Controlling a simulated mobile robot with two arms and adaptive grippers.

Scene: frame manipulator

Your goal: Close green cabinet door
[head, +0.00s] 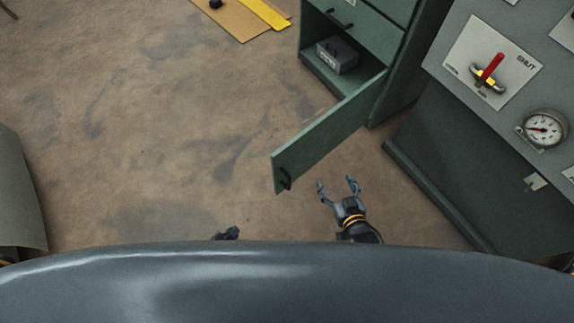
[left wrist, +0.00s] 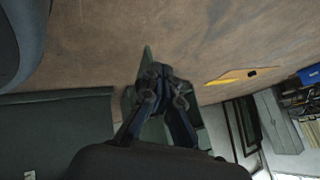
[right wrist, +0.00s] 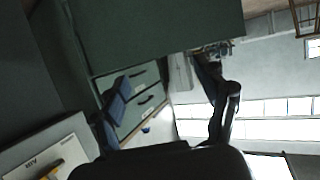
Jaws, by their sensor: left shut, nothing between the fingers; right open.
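The green cabinet door (head: 325,140) stands open in the head view, swung out toward me from the green cabinet (head: 410,75). A dark handle (head: 286,178) is at its free end. My right gripper (head: 338,185) is open and empty, just right of the door's free end with a gap between. In the right wrist view a large green panel (right wrist: 160,25), likely the door, fills the top, above the open fingers (right wrist: 165,78). My left gripper (head: 227,233) is left of the door and mostly hidden by my body. In the left wrist view its fingers (left wrist: 163,82) are shut and empty.
A grey box (head: 338,55) sits in the cabinet's open compartment, below a drawer. A grey panel with a red lever (head: 490,68) and a gauge (head: 544,128) stands at right. A yellow strip (head: 266,14) lies at the back. Floor left of the door is clear.

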